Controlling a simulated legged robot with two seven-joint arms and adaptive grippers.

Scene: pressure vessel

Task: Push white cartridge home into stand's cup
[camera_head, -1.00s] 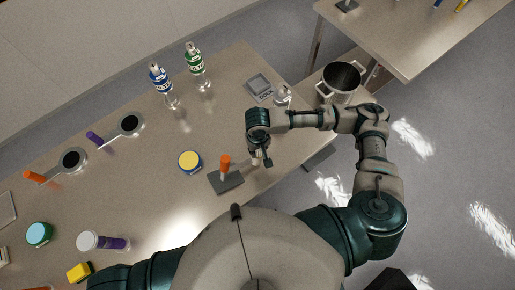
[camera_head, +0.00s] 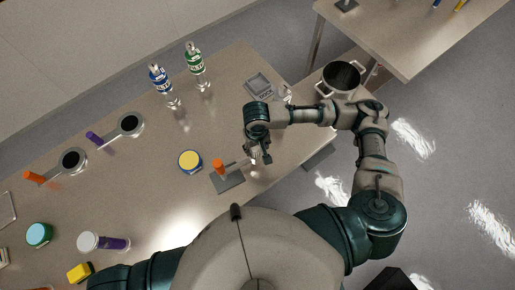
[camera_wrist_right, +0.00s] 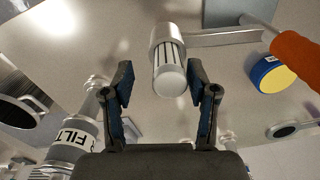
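The white cartridge (camera_wrist_right: 170,80) shows in the right wrist view with its rounded end toward the camera. Its other end sits in the stand's pale round cup (camera_wrist_right: 166,34); how deep it sits I cannot tell. My right gripper (camera_wrist_right: 161,76) is open, its two dark fingers on either side of the cartridge with visible gaps. In the head view my right gripper (camera_head: 261,159) is beside the stand's grey base (camera_head: 232,182), to its right, and mostly hides the cartridge. The stand's orange handle (camera_head: 218,167) stands over the base. My left gripper is out of view.
A yellow-lidded jar (camera_head: 190,161) stands left of the stand. Green (camera_head: 196,65) and blue (camera_head: 161,82) labelled bottles stand farther back. A grey scale (camera_head: 258,86) and a pot (camera_head: 340,78) lie beyond my right arm. The table's front edge is close to the stand.

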